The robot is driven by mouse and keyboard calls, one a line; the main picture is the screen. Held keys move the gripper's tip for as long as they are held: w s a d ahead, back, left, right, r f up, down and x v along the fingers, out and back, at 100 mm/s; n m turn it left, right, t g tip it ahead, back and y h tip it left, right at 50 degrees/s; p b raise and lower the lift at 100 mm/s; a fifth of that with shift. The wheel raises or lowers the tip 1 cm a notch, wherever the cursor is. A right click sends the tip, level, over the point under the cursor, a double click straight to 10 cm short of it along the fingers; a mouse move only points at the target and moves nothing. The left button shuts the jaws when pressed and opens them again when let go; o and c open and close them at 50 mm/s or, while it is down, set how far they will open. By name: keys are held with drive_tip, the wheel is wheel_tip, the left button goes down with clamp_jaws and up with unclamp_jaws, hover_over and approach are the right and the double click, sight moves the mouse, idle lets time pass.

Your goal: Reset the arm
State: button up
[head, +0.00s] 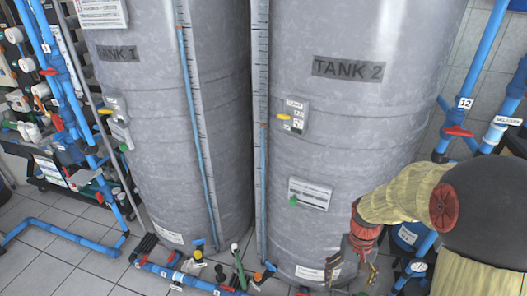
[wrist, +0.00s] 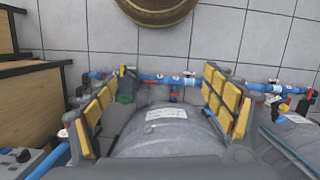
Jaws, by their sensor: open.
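My arm (head: 400,200) reaches in from the right edge in the head view, bent down in front of Tank 2 (head: 345,120). My gripper (head: 352,277) hangs low at the lower right, near the foot of Tank 2. Whether it touches the tank cannot be told. In the wrist view my gripper (wrist: 160,105) has its two yellow-padded fingers wide apart. A grey rounded surface with a white label (wrist: 166,114) shows beyond and between them. Nothing is visibly held.
Tank 1 (head: 165,120) stands left of Tank 2. Blue pipes (head: 75,237) with valves run along the floor and at both sides. Grey tiled floor (head: 60,268) is open at lower left. A wooden surface (wrist: 35,100) shows at left in the wrist view.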

drive_tip(key=s+a+r+t+p, duration=0.1)
drive_tip(key=s+r, duration=0.3)
drive_tip(key=r, duration=0.5)
drive_tip(key=s+a+r+n+t+p, duration=0.1)
drive_tip(key=s+a+r+t, duration=0.2)
drive_tip(key=r, duration=0.7)
drive_tip(key=s+a+r+n+t+p, duration=0.1)
drive_tip(key=s+a+r+t, duration=0.1)
drive_tip(key=s+r, duration=0.4)
wheel_tip(320, 180, up, 4)
drive_tip(key=shift+a+r+t+p, duration=0.1)
drive_tip(key=shift+a+t+p, duration=0.25)
drive_tip(key=shift+t, duration=0.55)
